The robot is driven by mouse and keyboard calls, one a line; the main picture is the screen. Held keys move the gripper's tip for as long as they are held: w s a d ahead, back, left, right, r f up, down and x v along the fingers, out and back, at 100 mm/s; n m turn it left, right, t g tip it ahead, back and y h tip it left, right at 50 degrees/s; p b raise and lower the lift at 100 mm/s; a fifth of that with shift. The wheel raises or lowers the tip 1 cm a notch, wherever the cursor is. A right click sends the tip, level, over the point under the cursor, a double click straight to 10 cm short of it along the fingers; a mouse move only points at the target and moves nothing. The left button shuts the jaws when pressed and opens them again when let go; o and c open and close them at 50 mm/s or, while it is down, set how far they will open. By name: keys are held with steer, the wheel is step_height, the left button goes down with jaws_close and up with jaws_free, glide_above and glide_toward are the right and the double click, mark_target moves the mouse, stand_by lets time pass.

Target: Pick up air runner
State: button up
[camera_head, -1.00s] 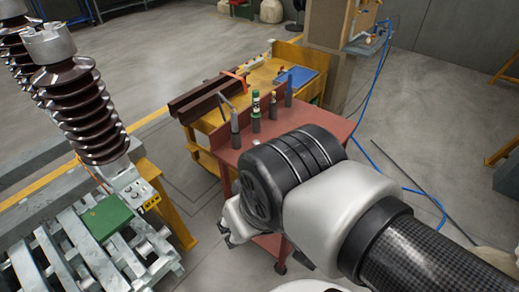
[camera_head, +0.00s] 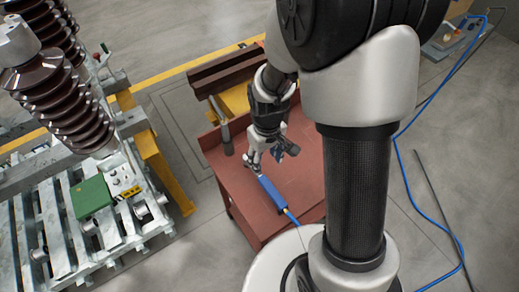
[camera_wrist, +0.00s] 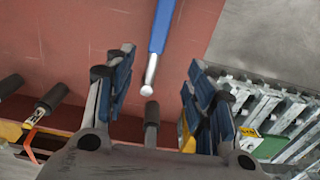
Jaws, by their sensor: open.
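My gripper (camera_head: 265,158) points down over the red cart top (camera_head: 228,178), fingers spread and empty. In the wrist view, a slim blue rod-like tool (camera_wrist: 160,30) with a silver tip reaches down the picture between the two blue-padded fingers. It also shows in the head view, as a blue tool (camera_head: 270,191) just below the gripper in the picture. A dark cylindrical tool (camera_wrist: 151,118) shows low between the fingers, apart from the silver tip. I cannot tell for sure which tool is the air runner. My gripper and arm hide part of the cart.
A dark upright tool (camera_head: 226,138) stands on the cart's left side. Two dark tools show at the left of the wrist view, one of them (camera_wrist: 50,97) near the finger. Brown beams (camera_head: 222,72) lie behind. A metal frame with brown insulators (camera_head: 60,105) stands left. A blue hose (camera_head: 428,100) runs at right.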

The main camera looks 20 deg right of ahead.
steer(key=b, duration=0.4)
glide_toward(265, 180)
steer(key=f, duration=0.3)
steer(key=s+f, duration=0.1)
steer(key=f, duration=0.1)
steer(key=shift+a+f, duration=0.3)
steer(key=shift+w+d+f+b, duration=0.15)
steer(key=shift+f+b, duration=0.2)
steer(key=shift+f, duration=0.65)
steer(key=shift+w+f+b, duration=0.15)
steer(key=shift+f+b, duration=0.25)
steer(key=shift+f, duration=0.6)
steer(key=shift+w+d+f+b, duration=0.15)
steer(key=shift+f+b, duration=0.2)
steer(key=shift+f, duration=0.65)
steer(key=shift+r, duration=0.1)
jaws_close()
